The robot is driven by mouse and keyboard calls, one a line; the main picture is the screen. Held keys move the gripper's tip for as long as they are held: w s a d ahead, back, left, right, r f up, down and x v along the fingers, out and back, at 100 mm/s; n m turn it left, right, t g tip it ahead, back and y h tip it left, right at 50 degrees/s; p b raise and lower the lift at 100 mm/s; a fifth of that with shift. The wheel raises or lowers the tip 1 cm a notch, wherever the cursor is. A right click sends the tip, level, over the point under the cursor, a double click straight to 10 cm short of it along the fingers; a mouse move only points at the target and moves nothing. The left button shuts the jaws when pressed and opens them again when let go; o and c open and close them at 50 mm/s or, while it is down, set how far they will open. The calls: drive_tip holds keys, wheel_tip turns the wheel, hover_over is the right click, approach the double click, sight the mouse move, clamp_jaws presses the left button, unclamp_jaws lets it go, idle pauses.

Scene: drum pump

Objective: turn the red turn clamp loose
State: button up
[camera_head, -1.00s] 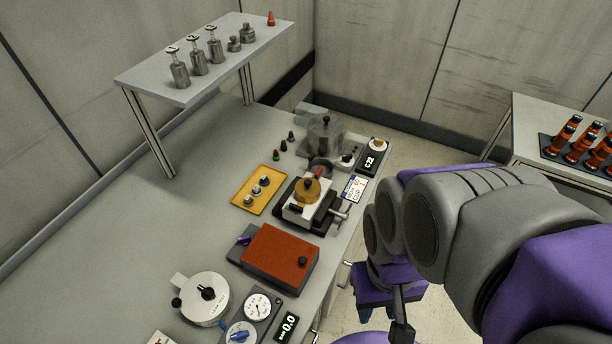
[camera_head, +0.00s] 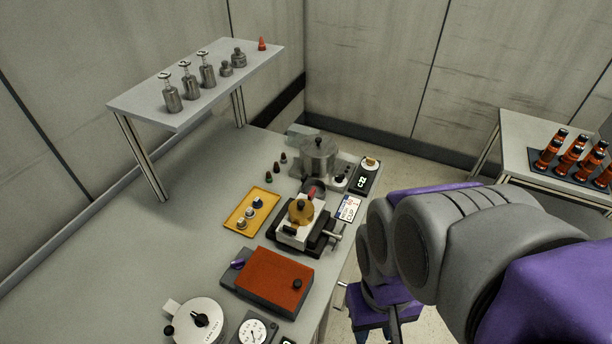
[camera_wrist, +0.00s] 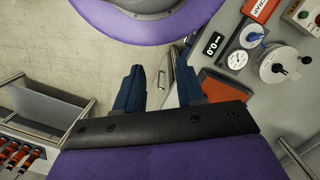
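A small dark red part (camera_head: 314,187), which may be the red turn clamp, sits on the bench between a metal pot (camera_head: 318,157) and a white-and-black fixture (camera_head: 296,235) with an amber round knob (camera_head: 301,211). It is small, so I cannot tell its shape or setting. My gripper (camera_wrist: 160,78) shows two dark blue fingers spread apart with nothing between them. In the head view it hangs below my arm, off the bench's right edge, well apart from the red part. The red part does not show clearly in the wrist view.
A red-topped box (camera_head: 270,282), a yellow tray (camera_head: 252,212) and a round white dial unit (camera_head: 195,322) stand on the bench. A raised shelf (camera_head: 205,95) holds metal weights. A side table (camera_head: 520,130) with orange-and-black bottles stands at right. Floor lies between the tables.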

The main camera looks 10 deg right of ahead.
drive_tip(key=w+r+m, duration=0.1)
drive_tip(key=w+r, duration=0.2)
drive_tip(key=w, duration=0.7)
drive_tip(key=m+t+b, duration=0.2)
drive_tip(key=m, duration=0.4)
hover_over(311, 192)
wheel_tip(311, 192, down, 6)
wheel_tip(311, 192, down, 18)
drive_tip(key=b, duration=0.3)
drive_tip(key=shift+s+r, duration=0.1)
drive_tip(key=shift+r, duration=0.15)
drive_tip(key=shift+r, duration=0.1)
clamp_jaws()
